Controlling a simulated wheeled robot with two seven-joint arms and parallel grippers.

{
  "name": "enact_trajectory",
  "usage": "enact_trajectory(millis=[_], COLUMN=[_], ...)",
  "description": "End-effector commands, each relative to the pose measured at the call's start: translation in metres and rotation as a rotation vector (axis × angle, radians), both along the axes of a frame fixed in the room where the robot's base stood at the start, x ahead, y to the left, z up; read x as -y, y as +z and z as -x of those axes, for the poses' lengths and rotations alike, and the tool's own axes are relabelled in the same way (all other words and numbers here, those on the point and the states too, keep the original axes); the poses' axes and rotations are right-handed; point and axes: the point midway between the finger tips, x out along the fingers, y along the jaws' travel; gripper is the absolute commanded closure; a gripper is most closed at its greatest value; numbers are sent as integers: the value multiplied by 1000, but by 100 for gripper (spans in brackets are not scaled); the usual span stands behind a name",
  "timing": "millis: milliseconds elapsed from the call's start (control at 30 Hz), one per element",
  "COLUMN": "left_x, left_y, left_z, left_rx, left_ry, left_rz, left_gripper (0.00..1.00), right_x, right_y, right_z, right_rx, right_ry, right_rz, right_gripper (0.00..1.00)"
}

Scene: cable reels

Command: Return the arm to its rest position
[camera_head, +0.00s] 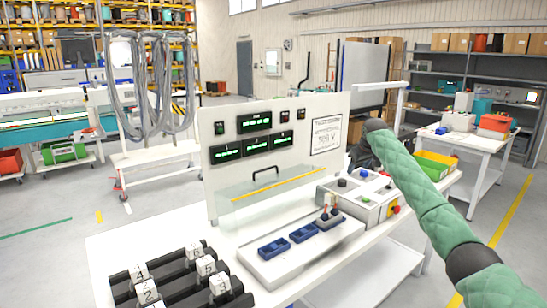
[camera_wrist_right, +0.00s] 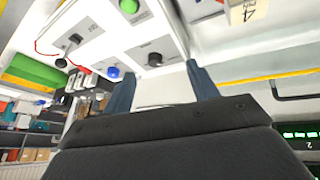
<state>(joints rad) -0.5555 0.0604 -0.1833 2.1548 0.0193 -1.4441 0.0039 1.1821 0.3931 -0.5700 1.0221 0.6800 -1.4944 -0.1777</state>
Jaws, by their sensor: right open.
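My right arm, in a green quilted sleeve, comes in from the right in the head view. Its dark end (camera_head: 364,152) bends down behind the grey control box (camera_head: 372,205), and the fingers cannot be made out there. In the right wrist view my right gripper (camera_wrist_right: 160,72) has its two blue-grey fingers apart with nothing held between them. The control box (camera_wrist_right: 108,40), with black knobs, a green button and a blue button, lies beyond the fingertips. No contact with it can be made out. My left gripper is in neither view.
A white bench (camera_head: 110,245) carries an upright panel (camera_head: 225,185) with green displays and a black handle. In front are a base with blue sockets (camera_head: 303,234) and a black rack (camera_head: 180,285) of numbered white blocks. A side table (camera_head: 470,140) stands at right.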

Motion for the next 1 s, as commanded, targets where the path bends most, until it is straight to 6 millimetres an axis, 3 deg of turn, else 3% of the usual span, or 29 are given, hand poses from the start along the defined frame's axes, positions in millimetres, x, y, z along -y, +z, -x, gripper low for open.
enact_trajectory(millis=[333, 500, 733, 1000], left_x=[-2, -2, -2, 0], left_y=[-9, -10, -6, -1], left_z=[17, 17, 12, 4], left_rx=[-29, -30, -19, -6], left_ry=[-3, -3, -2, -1], left_rz=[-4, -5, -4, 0], left_gripper=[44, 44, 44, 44], right_x=[-39, -70, -108, -141], right_y=[87, 110, 93, 29], right_z=[12, 31, 69, 125], right_rx=[197, 303, 398, 446], right_ry=[-9, -9, -7, -15], right_rz=[54, 70, 69, 43], right_gripper=[41, 41, 41, 41])
